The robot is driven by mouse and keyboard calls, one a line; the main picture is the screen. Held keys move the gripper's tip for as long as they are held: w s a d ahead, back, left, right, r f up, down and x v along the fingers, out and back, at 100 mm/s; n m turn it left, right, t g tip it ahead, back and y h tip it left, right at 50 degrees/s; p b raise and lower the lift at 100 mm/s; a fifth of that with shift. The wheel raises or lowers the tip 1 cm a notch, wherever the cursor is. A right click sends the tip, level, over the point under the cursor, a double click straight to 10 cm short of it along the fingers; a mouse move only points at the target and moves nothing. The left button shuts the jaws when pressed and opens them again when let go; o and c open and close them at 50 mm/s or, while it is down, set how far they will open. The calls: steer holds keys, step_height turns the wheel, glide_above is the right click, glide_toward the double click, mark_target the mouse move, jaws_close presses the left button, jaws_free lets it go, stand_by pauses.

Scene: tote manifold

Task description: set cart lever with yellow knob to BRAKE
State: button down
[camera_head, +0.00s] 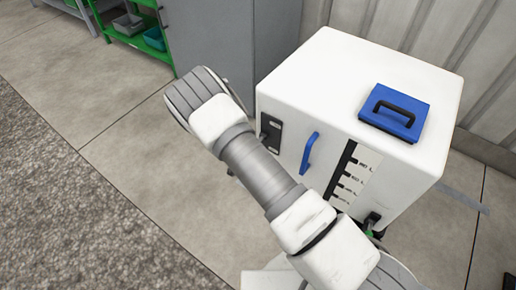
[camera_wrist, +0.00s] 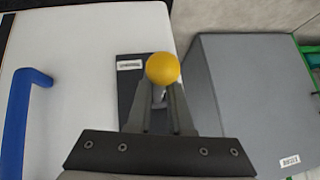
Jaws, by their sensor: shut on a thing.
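The yellow knob (camera_wrist: 162,68) shows in the wrist view at the tips of my gripper (camera_wrist: 160,92). The gripper's two fingers are closed in on the lever at the knob, with a short piece of metal stem showing between them. Behind it is a dark plate (camera_wrist: 127,80) with a small white label, too small to read. The plate is on the white front of the cart (camera_wrist: 70,55). In the head view the white cart (camera_head: 345,80) stands right of my arm, with a dark plate (camera_head: 270,133) on its front. The knob and gripper are hidden there.
A blue handle (camera_head: 309,152) sticks out beside the plate. A slotted label strip (camera_head: 349,178) is further right. A blue case (camera_head: 396,112) lies on top. A grey cabinet (camera_head: 212,40) and green shelving (camera_head: 140,38) stand behind. Open floor lies to the left.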

steer(key=shift+w+d+f+n+t+h+b, duration=0.15)
steer(key=shift+f+t+h+b, duration=0.35)
steer(key=shift+t, duration=0.35)
steer(key=shift+w+d+f+n+t+h+b, duration=0.15)
steer(key=shift+f+t+h+b, duration=0.35)
steer(key=shift+t, duration=0.3)
steer(key=shift+w+f+t+h+b, duration=0.15)
steer(key=shift+f+t+h+b, duration=0.35)
steer(key=shift+t, duration=0.35)
steer(key=c, duration=0.8)
jaws_free()
steer(key=shift+f, duration=0.1)
steer(key=shift+c, duration=0.2)
steer(key=p+v, duration=0.5)
steer(key=v, duration=1.2)
steer(key=shift+s, duration=0.15)
steer(key=shift+a, duration=0.1)
